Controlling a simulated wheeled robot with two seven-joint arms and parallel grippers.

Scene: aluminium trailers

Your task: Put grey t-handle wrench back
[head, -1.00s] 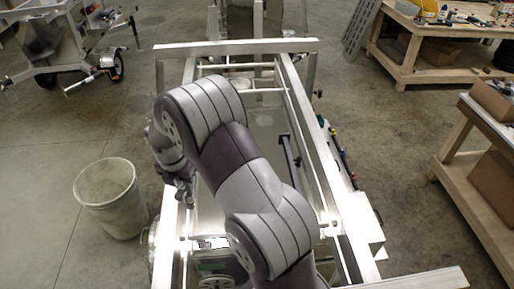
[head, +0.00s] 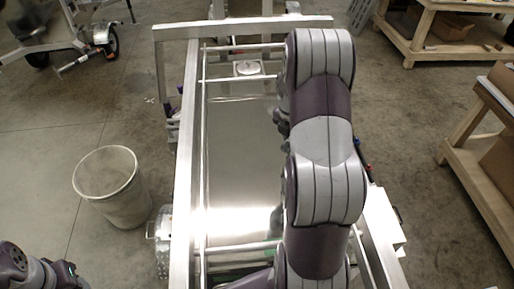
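I cannot make out the grey t-handle wrench in the head view. My large grey and purple right arm reaches up over the right side of the aluminium trailer frame and hides much of that side. Its gripper is hidden behind its own links. No left gripper fingers can be seen.
The trailer frame (head: 184,190) has a bare, shiny metal bed (head: 238,160). A grey bin (head: 112,188) stands on the floor to its left. Wooden workbenches (head: 440,45) stand at the right. Floor between bin and trailer is narrow; floor further left is clear.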

